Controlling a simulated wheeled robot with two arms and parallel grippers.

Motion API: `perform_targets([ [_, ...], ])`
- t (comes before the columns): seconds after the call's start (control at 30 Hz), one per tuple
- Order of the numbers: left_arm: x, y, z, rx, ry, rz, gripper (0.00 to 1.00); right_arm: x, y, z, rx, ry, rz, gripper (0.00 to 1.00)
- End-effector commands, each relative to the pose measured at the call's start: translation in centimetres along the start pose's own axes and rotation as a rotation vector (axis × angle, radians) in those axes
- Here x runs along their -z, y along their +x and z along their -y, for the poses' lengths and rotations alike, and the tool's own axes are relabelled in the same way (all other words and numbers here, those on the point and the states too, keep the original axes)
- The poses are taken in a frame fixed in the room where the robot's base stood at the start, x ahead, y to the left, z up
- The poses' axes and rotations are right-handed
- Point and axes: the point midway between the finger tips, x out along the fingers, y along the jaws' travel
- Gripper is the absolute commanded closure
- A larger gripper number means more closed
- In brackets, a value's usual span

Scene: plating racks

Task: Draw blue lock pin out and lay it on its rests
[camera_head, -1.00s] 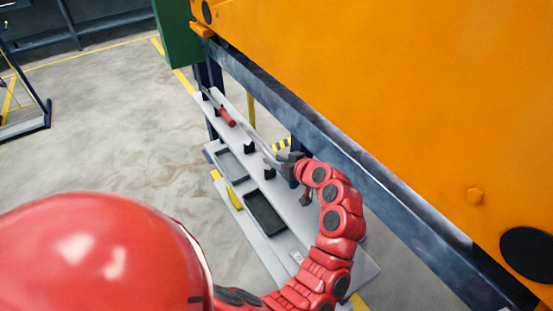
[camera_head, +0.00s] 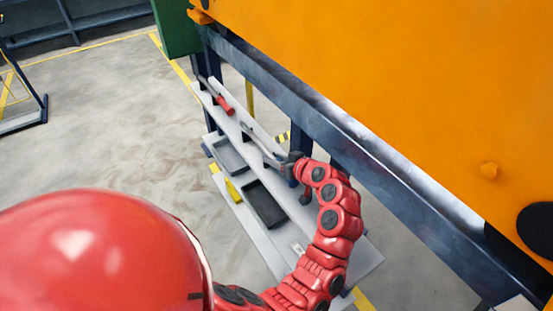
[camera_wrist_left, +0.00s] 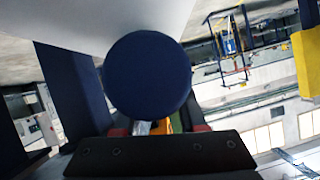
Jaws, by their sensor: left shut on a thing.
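My left gripper (camera_head: 291,163) is shut on the blue lock pin. In the left wrist view the pin's dark blue round end (camera_wrist_left: 148,78) sits at the left gripper (camera_wrist_left: 155,128), with red pads on both sides. In the head view a thin grey shaft (camera_head: 260,138) runs from the gripper to the upper left, over the shelf. Black rests (camera_head: 246,134) stand on the shelf near the shaft. I cannot tell whether the shaft touches them. The gripper hides the pin's blue end in the head view. My right gripper is not in view.
A red-handled pin (camera_head: 225,105) lies farther along the grey shelf (camera_head: 317,222). A black tray (camera_head: 264,204) and a grey tray (camera_head: 230,155) sit on the lower level. A dark steel beam (camera_head: 345,140) and a large orange panel (camera_head: 400,70) stand close on the right.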

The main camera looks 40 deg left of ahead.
Motion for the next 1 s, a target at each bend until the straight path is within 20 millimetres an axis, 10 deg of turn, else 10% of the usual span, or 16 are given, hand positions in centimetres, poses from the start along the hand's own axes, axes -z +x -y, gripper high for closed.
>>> perform_targets([
  [0.07, -0.03, 0.08, 0.08, 0.002, 0.001, 0.000, 1.00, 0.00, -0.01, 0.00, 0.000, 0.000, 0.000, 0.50],
  [0.1, -0.02, 0.09, 0.09, 0.003, 0.001, 0.000, 0.58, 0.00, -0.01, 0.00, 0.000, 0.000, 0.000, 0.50],
  [0.3, 0.06, 0.08, 0.05, 0.001, 0.000, -0.002, 0.25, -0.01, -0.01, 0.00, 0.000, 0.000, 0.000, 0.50],
  [1.0, 0.23, -0.59, -0.18, -0.006, -0.002, -0.007, 0.25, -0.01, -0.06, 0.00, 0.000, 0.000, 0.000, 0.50],
])
